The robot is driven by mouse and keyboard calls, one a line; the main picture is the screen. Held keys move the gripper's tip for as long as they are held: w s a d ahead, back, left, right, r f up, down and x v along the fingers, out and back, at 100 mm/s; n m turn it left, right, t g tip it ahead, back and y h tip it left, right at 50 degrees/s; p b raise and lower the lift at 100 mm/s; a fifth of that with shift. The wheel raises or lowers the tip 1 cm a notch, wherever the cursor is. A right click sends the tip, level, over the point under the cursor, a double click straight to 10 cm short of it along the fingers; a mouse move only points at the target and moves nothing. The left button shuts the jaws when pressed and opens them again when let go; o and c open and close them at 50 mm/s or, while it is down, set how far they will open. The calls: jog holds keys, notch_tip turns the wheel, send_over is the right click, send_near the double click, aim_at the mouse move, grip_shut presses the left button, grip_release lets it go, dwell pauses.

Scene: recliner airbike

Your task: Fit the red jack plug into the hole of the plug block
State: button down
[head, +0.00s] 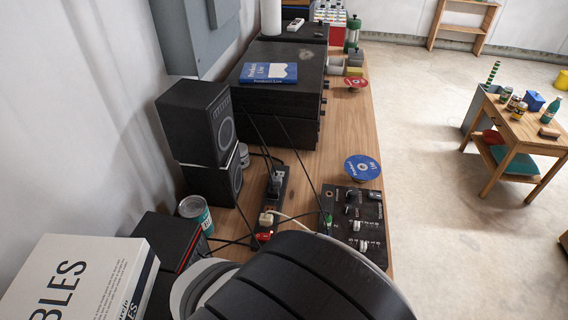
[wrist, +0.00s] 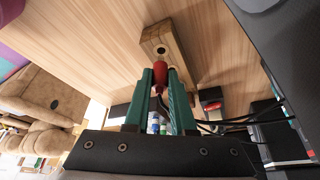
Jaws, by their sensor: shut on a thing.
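In the wrist view my gripper (wrist: 160,74) has its two green fingers closed on the red jack plug (wrist: 158,78). The plug's front end points up the picture, toward the wooden plug block (wrist: 177,60). The block is a light brown bar on the wood-grained surface. Its dark round hole (wrist: 161,50) shows just above the plug's front end. I cannot tell whether the plug touches the block. In the head view my fingers, the held plug and the block do not show; my dark arm covers the bottom middle.
In the head view a power strip (head: 280,187), cables and a black control panel (head: 354,207) lie on the long table. Black speakers (head: 198,120) and a tin (head: 195,212) stand at left. In the wrist view a tan object (wrist: 47,92) is at left and dark cables run at right.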

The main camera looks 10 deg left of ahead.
jog(key=shift+f, duration=1.55)
jog(key=c, duration=0.7)
grip_release()
jog(key=shift+r, duration=0.1)
notch_tip(320, 180, up, 4)
jog(key=shift+r, duration=0.15)
jog(key=d+r, duration=0.2)
jog(key=d, duration=0.1)
jog(key=w+d+r, duration=0.1)
jog(key=d+r, duration=0.1)
jog(key=d, duration=0.2)
jog(key=w+d+r, duration=0.1)
jog(key=d+r, duration=0.1)
jog(key=d, duration=0.2)
jog(key=shift+w+d+r, duration=0.1)
jog(key=shift+d+r, duration=0.1)
jog(key=shift+r, duration=0.1)
